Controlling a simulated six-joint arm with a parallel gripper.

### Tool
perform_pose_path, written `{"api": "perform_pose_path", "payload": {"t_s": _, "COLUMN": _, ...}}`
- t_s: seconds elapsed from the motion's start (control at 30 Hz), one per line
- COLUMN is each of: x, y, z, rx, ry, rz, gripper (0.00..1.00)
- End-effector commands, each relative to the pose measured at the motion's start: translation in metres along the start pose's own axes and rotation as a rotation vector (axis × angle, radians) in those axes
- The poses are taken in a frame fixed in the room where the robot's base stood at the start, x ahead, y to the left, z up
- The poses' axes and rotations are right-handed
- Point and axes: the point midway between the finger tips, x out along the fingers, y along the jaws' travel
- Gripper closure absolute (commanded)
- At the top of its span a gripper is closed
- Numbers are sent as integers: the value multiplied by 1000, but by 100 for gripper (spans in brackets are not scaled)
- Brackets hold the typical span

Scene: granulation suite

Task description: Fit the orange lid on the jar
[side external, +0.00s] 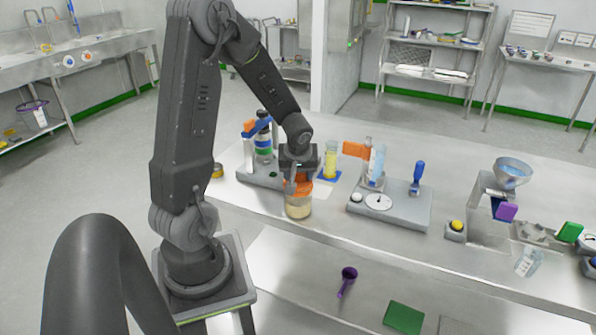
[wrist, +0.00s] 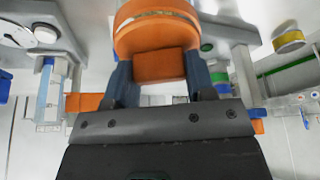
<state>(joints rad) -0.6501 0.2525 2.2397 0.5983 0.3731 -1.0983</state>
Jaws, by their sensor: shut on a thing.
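My gripper (side external: 298,174) points down over the jar (side external: 298,208) near the bench's front edge. It is shut on the orange lid (side external: 298,187). In the wrist view the lid (wrist: 158,66) sits between the two fingers of my gripper (wrist: 159,76), with its round rim beyond the fingertips. The jar is clear with pale contents and stands upright. The lid is right at the jar's mouth. I cannot tell whether it is seated or just above, as the wrist view hides the jar behind the lid.
A stand with a dark bottle (side external: 264,142) is behind and left. A yellow cylinder (side external: 331,160) on a blue base is close behind right. A grey scale (side external: 400,208) with a blue-labelled container (side external: 376,165) lies to the right. A yellow roll (side external: 217,171) is at the left.

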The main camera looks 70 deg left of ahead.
Motion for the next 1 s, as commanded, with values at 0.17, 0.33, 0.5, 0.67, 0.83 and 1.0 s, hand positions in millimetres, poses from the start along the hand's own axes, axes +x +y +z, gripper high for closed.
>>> {"api": "perform_pose_path", "payload": {"t_s": 0.17, "x": 2, "y": 0, "z": 1, "rx": 0, "ry": 0, "rz": 0, "gripper": 47}}
{"api": "perform_pose_path", "payload": {"t_s": 0.33, "x": 2, "y": 0, "z": 1, "rx": 0, "ry": 0, "rz": 0, "gripper": 31}}
{"api": "perform_pose_path", "payload": {"t_s": 0.5, "x": 2, "y": 0, "z": 1, "rx": 0, "ry": 0, "rz": 0, "gripper": 20}}
{"api": "perform_pose_path", "payload": {"t_s": 0.67, "x": 1, "y": 0, "z": 1, "rx": 0, "ry": 0, "rz": 0, "gripper": 20}}
{"api": "perform_pose_path", "payload": {"t_s": 0.83, "x": -9, "y": 0, "z": 0, "rx": 0, "ry": 3, "rz": 0, "gripper": 20}}
{"api": "perform_pose_path", "payload": {"t_s": 1.0, "x": -37, "y": 0, "z": -1, "rx": -2, "ry": 6, "rz": 3, "gripper": 20}}
